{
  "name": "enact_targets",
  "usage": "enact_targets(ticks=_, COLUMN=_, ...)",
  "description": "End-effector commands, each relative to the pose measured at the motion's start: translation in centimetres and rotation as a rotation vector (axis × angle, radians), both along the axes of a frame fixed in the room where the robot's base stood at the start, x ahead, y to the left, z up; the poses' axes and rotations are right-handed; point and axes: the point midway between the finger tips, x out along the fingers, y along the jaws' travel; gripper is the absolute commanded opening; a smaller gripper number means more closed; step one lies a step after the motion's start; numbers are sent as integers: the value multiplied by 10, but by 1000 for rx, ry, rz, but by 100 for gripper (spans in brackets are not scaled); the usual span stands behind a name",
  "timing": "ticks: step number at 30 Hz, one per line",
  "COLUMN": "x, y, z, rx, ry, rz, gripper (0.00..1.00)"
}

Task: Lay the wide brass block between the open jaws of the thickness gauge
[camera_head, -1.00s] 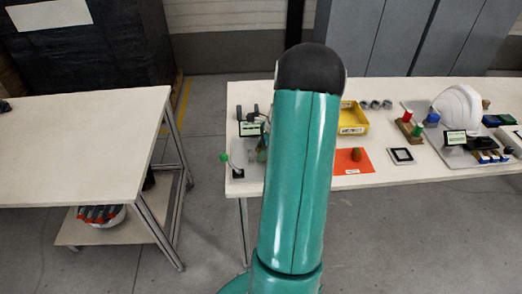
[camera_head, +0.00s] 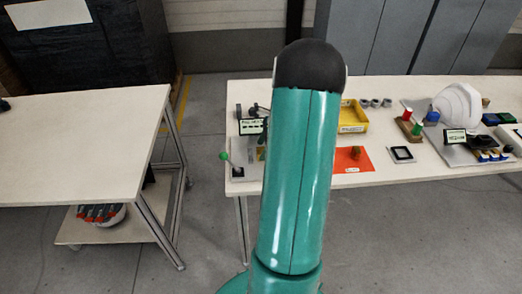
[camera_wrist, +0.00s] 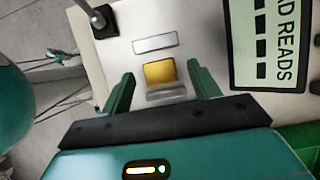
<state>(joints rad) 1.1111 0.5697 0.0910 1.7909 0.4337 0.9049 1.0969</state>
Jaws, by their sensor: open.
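The wide brass block (camera_wrist: 160,72) lies on the pale plate of the thickness gauge in the wrist view. It sits between two grey metal jaw bars, the far bar (camera_wrist: 155,43) and the near bar (camera_wrist: 167,93). A gap shows to the far bar; the near bar is close, and contact cannot be told. My gripper (camera_wrist: 163,74) is open, with one teal finger on each side of the block and clear space on both sides. In the head view the gauge (camera_head: 237,173) is at the table's left end, partly behind my arm, which hides my gripper.
A black post base (camera_wrist: 104,22) and a display sign (camera_wrist: 268,45) flank the jaws. A green-knobbed lever (camera_head: 224,156) stands at the gauge. Right along the table are an orange mat (camera_head: 345,167), yellow bin (camera_head: 352,118) and white helmet (camera_head: 458,104). A separate table (camera_head: 75,145) stands left.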

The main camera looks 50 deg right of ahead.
Motion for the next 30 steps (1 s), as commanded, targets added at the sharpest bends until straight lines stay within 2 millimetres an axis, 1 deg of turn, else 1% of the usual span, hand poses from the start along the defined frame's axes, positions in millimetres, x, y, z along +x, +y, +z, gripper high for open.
enact_targets(ticks=1, x=-2, y=-3, z=10, rx=-4, ry=-2, rz=-1, gripper=62)
enact_targets(ticks=9, x=-20, y=-18, z=66, rx=-4, ry=-2, rz=-1, gripper=62)
enact_targets(ticks=12, x=-25, y=-23, z=84, rx=-3, ry=-1, rz=0, gripper=62)
enact_targets(ticks=15, x=-29, y=-26, z=96, rx=-3, ry=-1, rz=0, gripper=62)
enact_targets(ticks=19, x=-32, y=-28, z=104, rx=-1, ry=-1, rz=0, gripper=62)
enact_targets(ticks=27, x=-32, y=-28, z=105, rx=0, ry=0, rz=1, gripper=62)
enact_targets(ticks=30, x=-28, y=-22, z=110, rx=-14, ry=-4, rz=28, gripper=62)
